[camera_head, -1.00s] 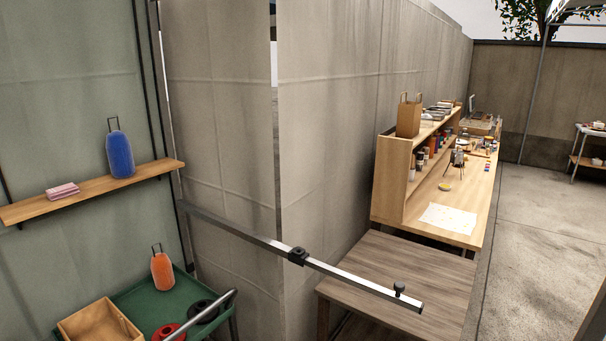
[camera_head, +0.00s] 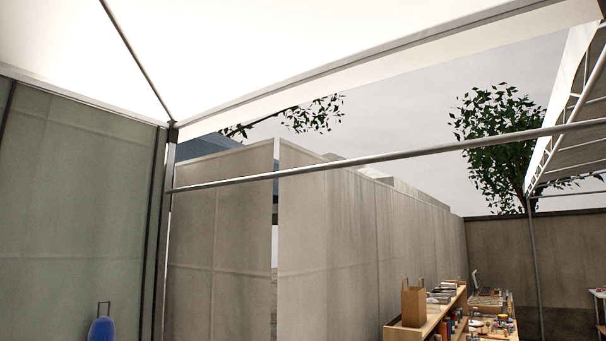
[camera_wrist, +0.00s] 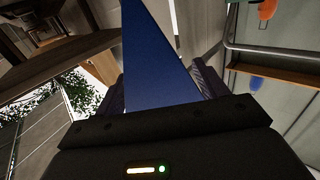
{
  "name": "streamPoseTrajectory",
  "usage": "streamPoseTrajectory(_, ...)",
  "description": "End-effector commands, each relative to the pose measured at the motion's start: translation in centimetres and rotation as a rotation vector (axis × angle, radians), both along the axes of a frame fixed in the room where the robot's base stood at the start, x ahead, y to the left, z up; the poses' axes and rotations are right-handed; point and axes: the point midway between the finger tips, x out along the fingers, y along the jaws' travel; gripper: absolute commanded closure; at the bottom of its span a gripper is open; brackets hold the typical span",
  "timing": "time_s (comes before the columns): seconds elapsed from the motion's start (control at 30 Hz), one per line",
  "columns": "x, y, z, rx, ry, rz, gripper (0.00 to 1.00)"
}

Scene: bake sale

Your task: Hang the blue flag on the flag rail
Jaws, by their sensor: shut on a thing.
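In the wrist view the blue flag (camera_wrist: 158,55) is a smooth, dark blue piece that narrows away from the jaws. My gripper (camera_wrist: 162,82) is shut on it, with a ribbed finger on each side. Its far end runs out of the top of that view. In the head view neither my gripper nor the flag shows. A grey horizontal pole (camera_head: 380,158) crosses the head view below the white canopy, from the left post out past the right edge; it looks like the flag rail. I cannot tell how far the flag is from it.
A canopy post (camera_head: 167,230) stands at the left. Grey wall panels (camera_head: 330,250) stand behind the pole. A blue item with a handle (camera_head: 101,329) is at the bottom left. A wooden desk unit (camera_head: 410,330) with a paper bag (camera_head: 413,305) is at the lower right.

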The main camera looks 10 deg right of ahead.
Motion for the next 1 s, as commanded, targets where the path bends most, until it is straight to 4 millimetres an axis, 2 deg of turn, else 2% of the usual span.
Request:
streamPoseTrajectory(0.43,0.0,0.0,0.1,0.000,0.000,0.000,0.50)
streamPoseTrajectory(0.57,0.0,0.0,1.0,0.000,0.000,0.000,0.50)
streamPoseTrajectory(0.67,0.0,0.0,2.6,0.001,0.000,0.000,0.50)
streamPoseTrajectory(1.0,0.0,0.0,10.0,0.001,0.002,-0.001,0.50)
